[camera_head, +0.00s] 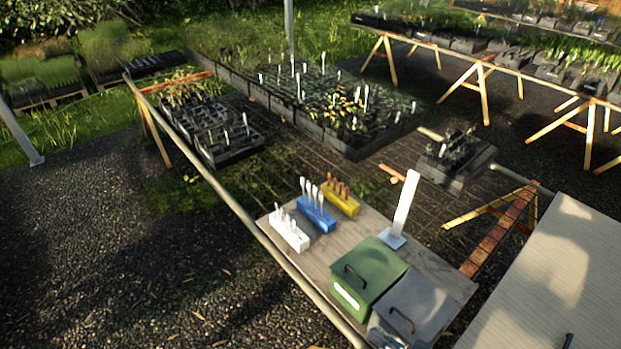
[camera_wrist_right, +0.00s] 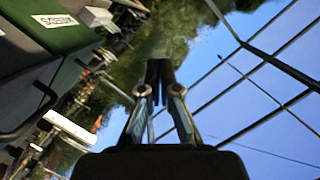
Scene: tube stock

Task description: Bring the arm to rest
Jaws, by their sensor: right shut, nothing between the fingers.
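My right gripper (camera_wrist_right: 158,85) shows in the right wrist view with its dark fingertips together and nothing between them. It points up in that picture, toward blurred greenery and sky, and touches nothing that I can see. The green box (camera_wrist_right: 48,28) with a white label is at the upper left of that view, apart from the fingers. In the head view I cannot clearly make out the right gripper near the bottom edge. My left gripper is not in view.
In the head view, a green box (camera_head: 366,272) and a grey box (camera_head: 425,300) stand on the wooden board (camera_head: 350,240). White (camera_head: 289,232), blue (camera_head: 316,214) and yellow (camera_head: 341,199) tag holders stand behind them. A pale tabletop (camera_head: 545,270) at the right is mostly clear.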

